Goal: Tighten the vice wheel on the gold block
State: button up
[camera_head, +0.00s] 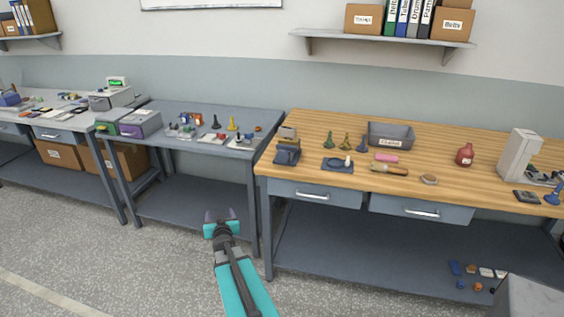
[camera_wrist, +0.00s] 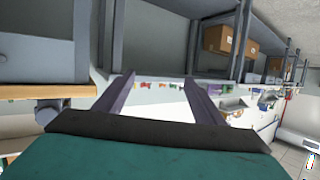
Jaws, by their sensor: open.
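A small dark blue-grey vice (camera_head: 287,156) appears to stand at the left end of the wooden workbench (camera_head: 330,120). A tan-brown block (camera_head: 288,132) shows at its top; I cannot tell for sure whether it is the gold block or how it sits in the jaws. The vice wheel is too small to make out. My gripper (camera_head: 220,214) is open and empty, low in front of the grey table, left of and below the vice. In the wrist view, its two fingers (camera_wrist: 159,77) are spread apart with nothing between them.
Open floor lies in front.

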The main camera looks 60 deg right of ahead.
jog(key=s+d+r+m+g+h, duration=0.1)
jog(key=s+d+r+m+h, duration=0.15)
jog(key=d+r, duration=0.2)
jog(key=s+d+r+m+g+h, duration=0.1)
jog(key=s+d+r+h, duration=0.15)
jog(key=d, duration=0.35)
jog(key=m+g+h, duration=0.2)
jog(key=m+g, duration=0.1)
jog(key=g, duration=0.1)
send_near(282, 159)
jog(key=v, duration=0.5)
jog(key=shift+s+d+f+t, duration=0.15)
jog(key=shift+d+f+t, duration=0.1)
jog(key=shift+t, duration=0.15)
jog(key=shift+d, duration=0.1)
jog(key=shift+p+x, duration=1.55)
jog(key=shift+x, duration=5.25)
jog(key=shift+r, duration=0.2)
jog(key=c, duration=1.1)
jog(key=shift+o, duration=0.2)
